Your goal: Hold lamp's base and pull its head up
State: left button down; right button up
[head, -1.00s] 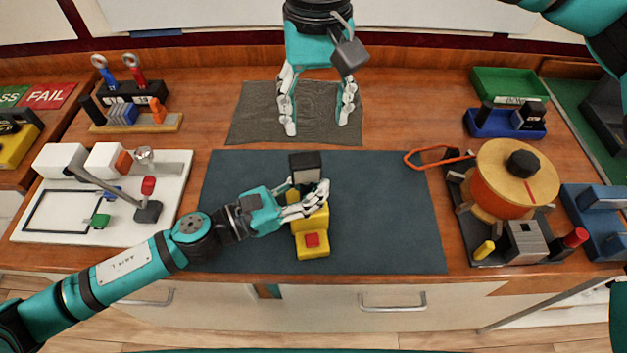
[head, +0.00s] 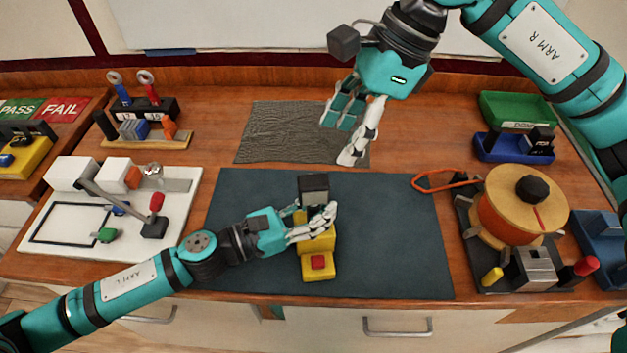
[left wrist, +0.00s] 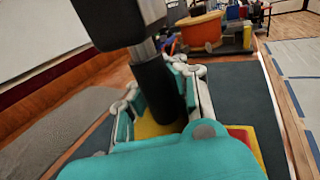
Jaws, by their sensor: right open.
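The lamp stands upright on the dark mat, with a yellow base (head: 318,262) bearing a red button (head: 318,262) and a black block-shaped head (head: 314,187). In the left wrist view the head (left wrist: 120,20) sits on a short metal rod above a thick black post (left wrist: 156,90). My left gripper (head: 315,215) is around the lamp below its head, its fingers on both sides of the post, and looks shut on it. The fingers hide part of the lamp's middle. My right gripper (head: 343,138) is open and empty, behind and above the lamp, fingers pointing down.
A grey textured mat (head: 270,135) lies behind the dark mat (head: 400,250). A round wooden spool device (head: 510,205) stands right, with an orange loop (head: 440,182) beside it. A white board with a lever (head: 75,225) is left. The dark mat is clear around the lamp.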

aim_at(316, 179)
jog(key=x, duration=1.1)
jog(key=shift+f, duration=0.25)
grip_shut()
